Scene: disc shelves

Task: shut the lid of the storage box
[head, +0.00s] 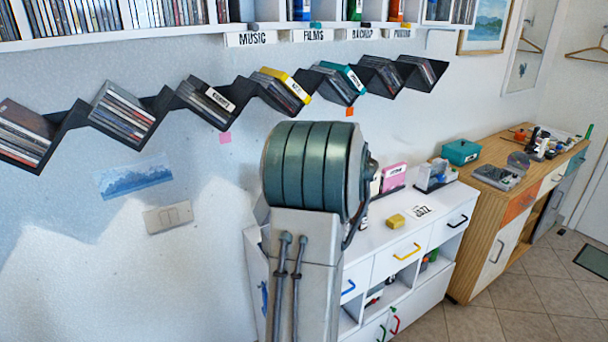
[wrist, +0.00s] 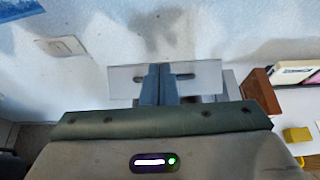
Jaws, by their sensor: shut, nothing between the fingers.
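In the wrist view my gripper (wrist: 159,68) is shut, its two blue-grey fingers side by side with nothing between them. A pale, flat panel (wrist: 208,76) with a dark slot or handle stands behind the fingers; it looks like the storage box's lid, raised. I cannot tell whether the fingers touch it. A reddish-brown wooden piece (wrist: 262,90) to its right may be part of the box. My gripper's body hides what lies below. In the head view my arm covers the gripper and the left part of the white cabinet (head: 385,262), and I cannot make out the box there.
A yellow block (head: 396,221) and a pink item (head: 394,176) sit on the white cabinet. A teal box (head: 460,152) stands on the wooden cabinet (head: 485,222) to the right. A dark zigzag disc shelf (head: 70,122) runs along the wall above. Tiled floor (head: 500,318) is clear at front right.

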